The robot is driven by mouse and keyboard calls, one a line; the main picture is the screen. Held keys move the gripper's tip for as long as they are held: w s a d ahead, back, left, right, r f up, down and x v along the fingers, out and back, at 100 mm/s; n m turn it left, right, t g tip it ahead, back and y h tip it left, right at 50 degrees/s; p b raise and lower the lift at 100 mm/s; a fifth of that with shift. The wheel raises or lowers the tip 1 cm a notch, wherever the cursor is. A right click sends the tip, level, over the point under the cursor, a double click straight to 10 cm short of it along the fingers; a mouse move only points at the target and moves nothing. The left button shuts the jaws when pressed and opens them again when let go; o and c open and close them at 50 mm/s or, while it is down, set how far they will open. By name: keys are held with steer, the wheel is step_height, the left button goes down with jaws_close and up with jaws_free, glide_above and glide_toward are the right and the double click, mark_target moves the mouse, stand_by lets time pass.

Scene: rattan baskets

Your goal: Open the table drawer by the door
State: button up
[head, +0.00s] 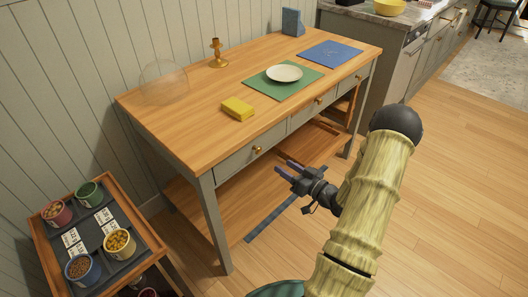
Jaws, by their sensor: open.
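The wooden-topped table (205,110) stands against the panelled wall, with grey legs and a front row of drawers. The left drawer (236,162) has a brass knob (257,149). A middle drawer (304,112) and a right drawer (350,84) also have brass knobs.
On the table are a yellow block (238,108), a plate (284,73) on a green mat, a blue mat (331,54), a candlestick (217,53) and a clear dome (164,82). A tray stand (118,193) with pots is at lower left. Open floor (455,170) lies right.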

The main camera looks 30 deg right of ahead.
mark_target(260, 151)
steer(key=x, duration=1.2)
steer(key=shift+d, duration=0.15)
steer(key=shift+s, duration=0.15)
steer(key=c, duration=0.6)
steer(key=shift+s, duration=0.1)
jaws_close()
